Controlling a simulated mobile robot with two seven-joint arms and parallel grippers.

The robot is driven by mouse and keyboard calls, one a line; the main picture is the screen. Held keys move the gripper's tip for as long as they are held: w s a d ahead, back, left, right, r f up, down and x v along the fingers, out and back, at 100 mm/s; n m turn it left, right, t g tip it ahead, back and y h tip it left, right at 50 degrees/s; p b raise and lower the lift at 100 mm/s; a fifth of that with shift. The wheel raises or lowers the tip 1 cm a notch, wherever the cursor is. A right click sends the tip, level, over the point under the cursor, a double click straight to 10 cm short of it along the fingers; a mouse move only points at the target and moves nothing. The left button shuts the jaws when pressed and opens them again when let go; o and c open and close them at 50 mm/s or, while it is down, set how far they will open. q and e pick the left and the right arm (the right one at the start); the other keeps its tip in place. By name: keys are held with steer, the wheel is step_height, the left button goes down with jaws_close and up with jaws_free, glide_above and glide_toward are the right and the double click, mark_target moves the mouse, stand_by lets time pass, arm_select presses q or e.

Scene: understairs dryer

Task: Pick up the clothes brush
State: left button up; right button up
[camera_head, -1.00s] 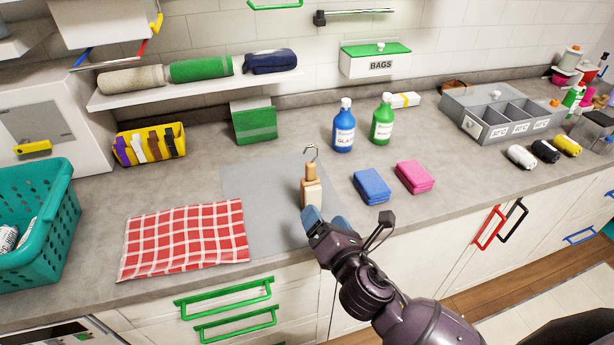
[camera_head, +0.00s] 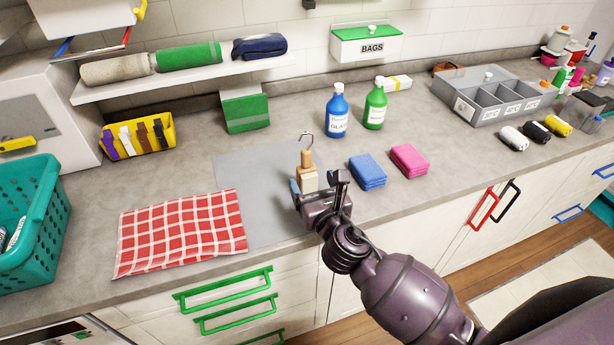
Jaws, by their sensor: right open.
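The clothes brush (camera_head: 306,171) is a small wooden brush with a pale block, a tan handle and a metal hook at its top. It stands on the grey mat (camera_head: 245,175) on the counter, its lower part hidden behind my right gripper. My right gripper (camera_head: 314,186) is open, with its fingers at the near side of the brush, one finger to its left. I cannot tell whether they touch it. My left gripper is not in view.
A red checked cloth (camera_head: 182,232) lies left of the mat. Blue sponges (camera_head: 367,171) and pink sponges (camera_head: 409,160) lie to the right. A blue bottle (camera_head: 337,112) and a green bottle (camera_head: 375,106) stand behind. A teal basket (camera_head: 38,225) is far left.

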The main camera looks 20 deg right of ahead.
mark_target(308, 173)
steer(key=shift+w+d+f, duration=0.1)
steer(key=shift+w+f, duration=0.05)
steer(key=shift+w, duration=0.75)
steer(key=shift+w+a+f, duration=0.1)
steer(key=shift+w+f, duration=0.1)
steer(key=shift+w, duration=0.7)
steer(key=shift+w+d+f, duration=0.1)
steer(key=shift+w+f, duration=0.05)
steer(key=shift+w, duration=0.75)
steer(key=c, duration=1)
steer(key=shift+r, duration=0.15)
steer(key=shift+c, duration=0.2)
